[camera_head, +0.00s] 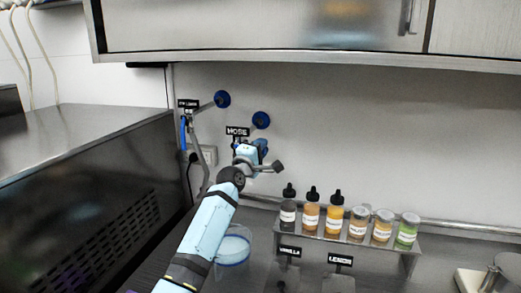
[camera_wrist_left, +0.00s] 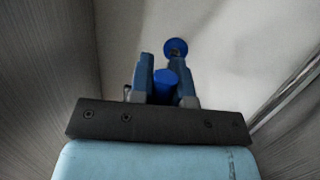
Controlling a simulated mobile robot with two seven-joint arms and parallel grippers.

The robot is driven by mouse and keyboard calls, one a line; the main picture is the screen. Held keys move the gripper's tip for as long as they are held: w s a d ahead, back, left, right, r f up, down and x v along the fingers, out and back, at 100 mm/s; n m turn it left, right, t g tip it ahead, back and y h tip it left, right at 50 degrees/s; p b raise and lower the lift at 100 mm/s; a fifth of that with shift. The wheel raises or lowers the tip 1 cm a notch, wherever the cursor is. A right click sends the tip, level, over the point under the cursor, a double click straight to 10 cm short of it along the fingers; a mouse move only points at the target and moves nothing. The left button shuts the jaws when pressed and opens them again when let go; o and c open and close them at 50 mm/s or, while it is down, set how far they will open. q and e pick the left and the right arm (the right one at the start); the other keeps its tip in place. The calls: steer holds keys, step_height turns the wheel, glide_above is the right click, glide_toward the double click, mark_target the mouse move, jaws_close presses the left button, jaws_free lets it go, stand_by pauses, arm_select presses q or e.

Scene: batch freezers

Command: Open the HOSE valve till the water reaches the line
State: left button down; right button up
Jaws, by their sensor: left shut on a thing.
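My right gripper is not in view.
A steel rack (camera_head: 343,240) with several bottles and jars stands at the right. A steel machine (camera_head: 100,190) fills the left. A cabinet (camera_head: 260,30) hangs above.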

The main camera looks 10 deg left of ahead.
arm_select(q)
steer(key=shift+r, duration=0.1)
stand_by(0.3)
steer(key=c, duration=1.1)
jaws_free()
steer(key=b+v, duration=0.2)
steer(key=v, duration=1.1)
steer(key=shift+s, duration=0.4)
